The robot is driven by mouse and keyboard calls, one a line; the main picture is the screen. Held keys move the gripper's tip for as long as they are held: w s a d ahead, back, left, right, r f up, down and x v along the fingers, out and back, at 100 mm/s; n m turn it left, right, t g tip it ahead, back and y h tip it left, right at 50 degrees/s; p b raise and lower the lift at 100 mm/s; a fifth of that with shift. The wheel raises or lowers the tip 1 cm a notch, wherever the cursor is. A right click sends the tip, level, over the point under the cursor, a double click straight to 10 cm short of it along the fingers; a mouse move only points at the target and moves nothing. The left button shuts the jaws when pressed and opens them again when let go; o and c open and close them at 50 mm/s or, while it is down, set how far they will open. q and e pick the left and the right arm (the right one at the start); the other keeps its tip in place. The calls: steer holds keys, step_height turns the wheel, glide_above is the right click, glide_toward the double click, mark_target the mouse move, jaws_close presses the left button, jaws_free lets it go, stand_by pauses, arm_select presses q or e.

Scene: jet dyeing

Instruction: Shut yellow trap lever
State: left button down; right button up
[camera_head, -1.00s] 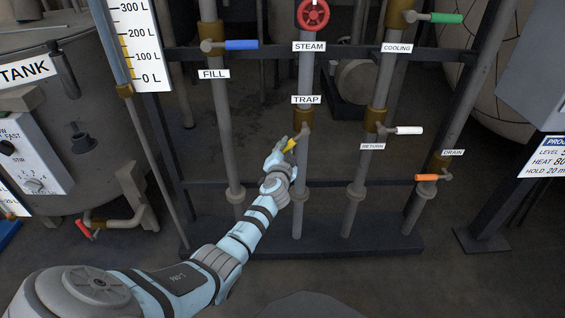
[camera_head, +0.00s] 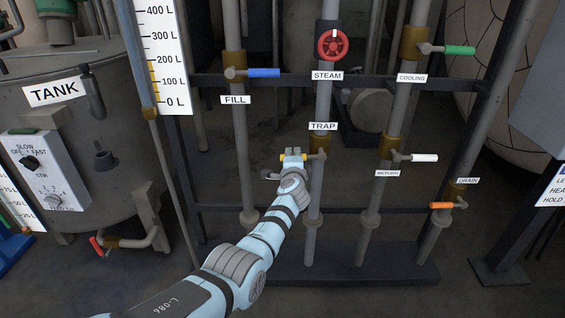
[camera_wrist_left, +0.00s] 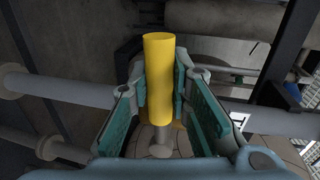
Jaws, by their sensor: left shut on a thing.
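The yellow trap lever (camera_head: 284,157) sits on the vertical pipe under the TRAP label (camera_head: 323,126). Its handle points left, roughly level and across the pipe. My left gripper (camera_head: 293,156) is around this handle and hides most of it in the head view. In the left wrist view the yellow handle (camera_wrist_left: 158,65) stands between the two teal finger pads, which are shut on it. The valve stem (camera_head: 318,155) shows just right of the gripper. My right gripper is in neither view.
Other levers are near: blue FILL (camera_head: 263,73), green COOLING (camera_head: 460,50), white RETURN (camera_head: 424,158) and orange DRAIN (camera_head: 441,206). The red STEAM wheel (camera_head: 333,45) is above on the same pipe. The tank (camera_head: 75,130) stands at the left.

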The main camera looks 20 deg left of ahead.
arm_select(q)
steer(key=shift+r+m, duration=0.2)
steer(key=shift+m, duration=0.1)
steer(key=c, duration=1.5)
jaws_free()
steer(key=shift+o, duration=0.2)
steer(key=v, duration=0.7)
steer(key=shift+s+d, duration=0.2)
steer(key=shift+s, duration=0.05)
steer(key=shift+a+r, duration=0.1)
